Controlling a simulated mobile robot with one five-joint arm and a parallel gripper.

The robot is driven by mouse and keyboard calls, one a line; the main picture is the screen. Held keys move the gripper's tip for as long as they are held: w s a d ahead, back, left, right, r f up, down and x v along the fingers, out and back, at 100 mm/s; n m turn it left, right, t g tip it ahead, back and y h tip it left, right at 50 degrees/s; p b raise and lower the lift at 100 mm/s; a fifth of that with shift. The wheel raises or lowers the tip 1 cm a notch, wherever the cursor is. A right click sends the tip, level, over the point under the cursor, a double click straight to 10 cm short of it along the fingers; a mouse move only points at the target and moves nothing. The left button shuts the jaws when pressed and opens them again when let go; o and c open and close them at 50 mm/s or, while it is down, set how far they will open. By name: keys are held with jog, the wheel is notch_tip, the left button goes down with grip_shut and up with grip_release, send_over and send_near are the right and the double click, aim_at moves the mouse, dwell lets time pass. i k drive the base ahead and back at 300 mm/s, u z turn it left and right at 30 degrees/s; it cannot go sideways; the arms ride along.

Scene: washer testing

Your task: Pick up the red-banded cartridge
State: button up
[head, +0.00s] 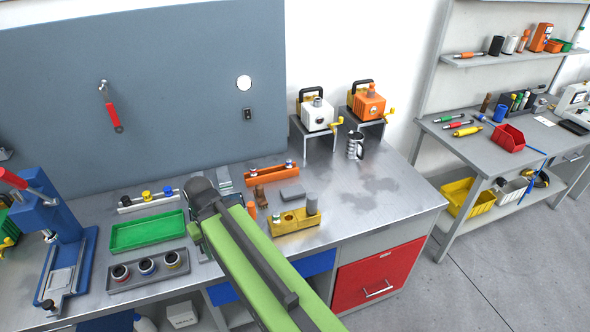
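Three dark cylindrical cartridges stand in a grey tray on the steel workbench. The left one (120,272) shows a reddish band, so I take it as the red-banded cartridge. The middle one (146,265) has a blue band. The right one (172,259) has a darker band whose colour is hard to tell. My green arm reaches in from the bottom, its dark end joint right of the tray. My gripper (202,242) is mostly hidden by the arm, and its fingers cannot be made out. The red-banded cartridge is clear of my arm.
A green tray (147,230) lies behind the grey tray (150,280). A blue press (50,225) stands at left. A yellow block (292,222) with cylinders sits right of my arm. Two pump-like units stand at the back. The bench's right end is mostly clear.

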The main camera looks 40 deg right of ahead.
aim_at(253, 172)
jog(key=i, duration=1)
jog(key=z, duration=0.05)
